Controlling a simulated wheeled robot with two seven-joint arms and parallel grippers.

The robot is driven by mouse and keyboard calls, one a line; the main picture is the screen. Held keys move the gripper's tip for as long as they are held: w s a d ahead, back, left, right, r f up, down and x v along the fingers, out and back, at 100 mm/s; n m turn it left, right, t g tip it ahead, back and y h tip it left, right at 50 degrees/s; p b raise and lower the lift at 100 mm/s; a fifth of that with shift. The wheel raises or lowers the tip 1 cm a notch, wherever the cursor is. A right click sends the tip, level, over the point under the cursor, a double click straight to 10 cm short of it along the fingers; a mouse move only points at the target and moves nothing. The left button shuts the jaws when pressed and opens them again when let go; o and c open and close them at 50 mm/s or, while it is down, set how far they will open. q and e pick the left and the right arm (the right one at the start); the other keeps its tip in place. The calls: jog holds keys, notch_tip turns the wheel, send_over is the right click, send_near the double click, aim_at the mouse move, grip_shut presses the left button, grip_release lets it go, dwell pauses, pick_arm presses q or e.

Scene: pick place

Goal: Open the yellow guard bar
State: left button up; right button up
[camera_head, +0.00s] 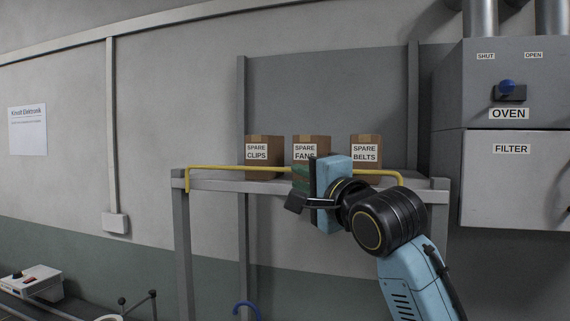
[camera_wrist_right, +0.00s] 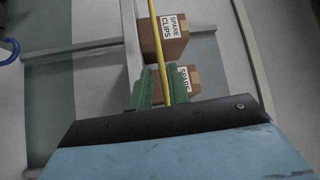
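The yellow guard bar (camera_head: 225,168) runs level along the front of a grey shelf, with its ends bent down at left and right. My right gripper (camera_head: 300,178) is at the middle of the bar, in front of the shelf. In the right wrist view, the green fingers of my right gripper (camera_wrist_right: 161,84) stand on either side of the yellow bar (camera_wrist_right: 141,45). A gap shows between the left finger and the bar; the right finger is close to it, and I cannot tell if it touches. My left gripper is not in view.
On the grey shelf (camera_head: 215,184) behind the bar stand cardboard boxes marked SPARE CLIPS (camera_head: 262,160), SPARE FANS (camera_head: 311,142) and SPARE BELTS (camera_head: 366,150). A grey oven cabinet (camera_head: 500,80) with a blue-knobbed switch (camera_head: 508,88) hangs at the right. Open wall lies left of the shelf.

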aim_at(287, 171)
jog(key=p+x, duration=0.2)
jog(key=x, duration=0.4)
jog(key=shift+w+a, duration=0.15)
jog(key=shift+w, duration=0.25)
grip_shut()
